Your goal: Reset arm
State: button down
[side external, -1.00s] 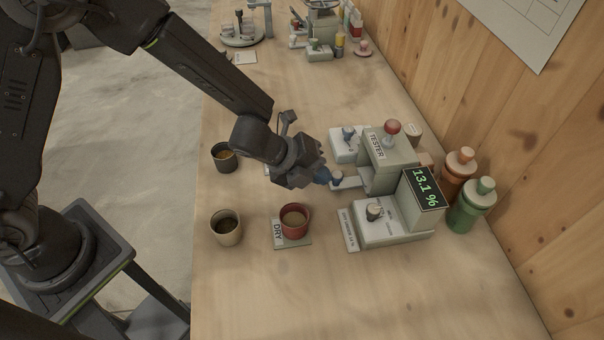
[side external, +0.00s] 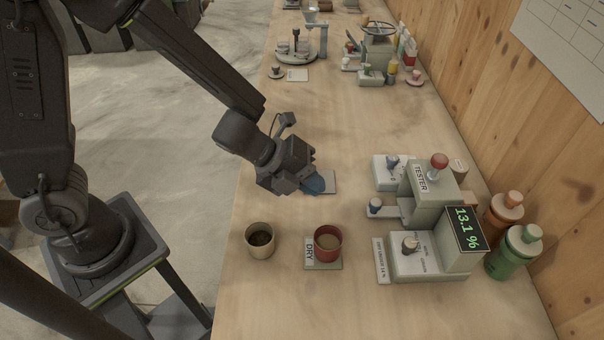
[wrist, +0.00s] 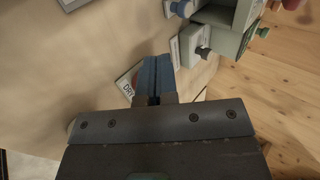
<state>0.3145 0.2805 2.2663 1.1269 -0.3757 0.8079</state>
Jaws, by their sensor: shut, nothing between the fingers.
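My gripper (side external: 314,186) has blue fingertips and hangs over the left part of the bench, above a pale card (side external: 329,179). In the wrist view my gripper (wrist: 155,78) shows its two blue fingers pressed together with nothing between them. The grey-green tester (side external: 432,185) stands to the right, apart from my gripper, and its screen (side external: 466,228) reads 13.1 %. A red cup (side external: 328,243) stands on the card marked DRY (side external: 310,256). A cream cup (side external: 260,240) with dark contents stands left of it. The dark cup is hidden behind my gripper.
Orange (side external: 503,213) and green (side external: 513,251) bottles stand by the wooden wall (side external: 560,150). A round stand (side external: 297,55) and a machine with a wheel (side external: 378,45) are at the far end.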

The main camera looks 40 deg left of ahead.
jog(key=s+a+r+n+t+y, duration=0.1)
jog(key=a+r+n+t+y, duration=0.35)
jog(key=a+r+n, duration=0.75)
jog(key=s+a+r+n+g+y, duration=0.1)
jog(key=s+r+n+g, duration=0.1)
jog(key=s+n, duration=0.5)
jog(key=s+a+r+n+g+y, duration=0.1)
jog(key=s+r+n+g, duration=0.1)
jog(key=s+n, duration=0.4)
jog(key=shift+s+a+r+n+g, duration=0.15)
jog(key=shift+s+a+n+g, duration=0.25)
jog(key=shift+n+g, duration=0.5)
